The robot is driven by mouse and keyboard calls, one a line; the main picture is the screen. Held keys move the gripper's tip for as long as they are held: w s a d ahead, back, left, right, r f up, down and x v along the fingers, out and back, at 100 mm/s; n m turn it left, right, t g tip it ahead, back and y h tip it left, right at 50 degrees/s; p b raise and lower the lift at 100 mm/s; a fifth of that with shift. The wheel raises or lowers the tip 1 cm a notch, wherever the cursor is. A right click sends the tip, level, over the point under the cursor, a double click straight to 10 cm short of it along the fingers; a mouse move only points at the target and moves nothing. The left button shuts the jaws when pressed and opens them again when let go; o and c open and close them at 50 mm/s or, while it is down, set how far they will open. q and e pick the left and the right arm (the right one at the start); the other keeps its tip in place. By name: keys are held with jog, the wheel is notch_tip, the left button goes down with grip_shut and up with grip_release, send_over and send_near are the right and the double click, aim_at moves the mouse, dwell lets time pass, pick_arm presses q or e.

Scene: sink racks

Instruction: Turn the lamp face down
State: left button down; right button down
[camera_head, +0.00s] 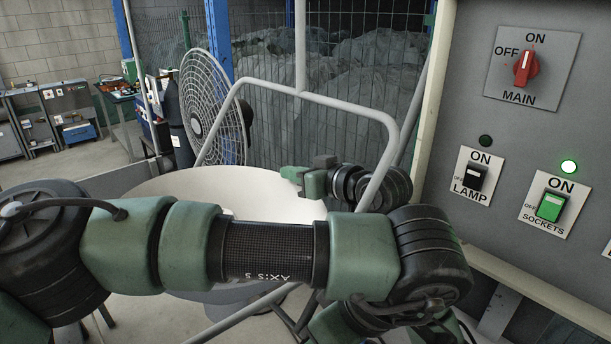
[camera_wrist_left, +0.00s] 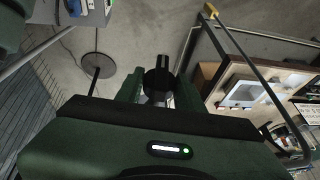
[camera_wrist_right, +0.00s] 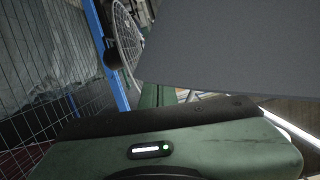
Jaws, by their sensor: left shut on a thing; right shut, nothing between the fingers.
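The lamp appears to be the large round pale dish (camera_head: 160,190) in the middle of the head view. Its broad bright face is turned mostly upward. A grey tube frame (camera_head: 315,96) arches over it. My own arm hides its near part. My right gripper (camera_head: 292,174) is shut and empty at the dish's right side, beside the frame; whether it touches is unclear. It also shows in the right wrist view (camera_wrist_right: 158,96). My left gripper (camera_wrist_left: 158,92) is shut on a dark round-ended piece (camera_wrist_left: 159,74), seen only in the left wrist view.
A grey switch panel (camera_head: 460,100) stands close on the right; the indicator above its LAMP switch (camera_head: 474,179) is dark. A fan (camera_head: 215,105) and wire fence (camera_head: 280,130) stand behind the dish. A flat grey surface (camera_wrist_right: 225,50) lies close in the right wrist view.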

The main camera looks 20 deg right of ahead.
jog(key=shift+w+a+f, duration=0.15)
jog(key=shift+w+a, duration=0.1)
jog(key=shift+w, duration=0.3)
jog(key=shift+w+d+f, duration=0.1)
jog(key=shift+d+f, duration=0.05)
jog(key=shift+f, duration=0.4)
jog(key=shift+d+f, duration=0.15)
jog(key=shift+f, duration=0.4)
pick_arm(q)
jog(key=c, duration=0.9)
grip_release()
pick_arm(e)
jog(key=shift+a, duration=0.1)
jog(key=shift+r, duration=0.1)
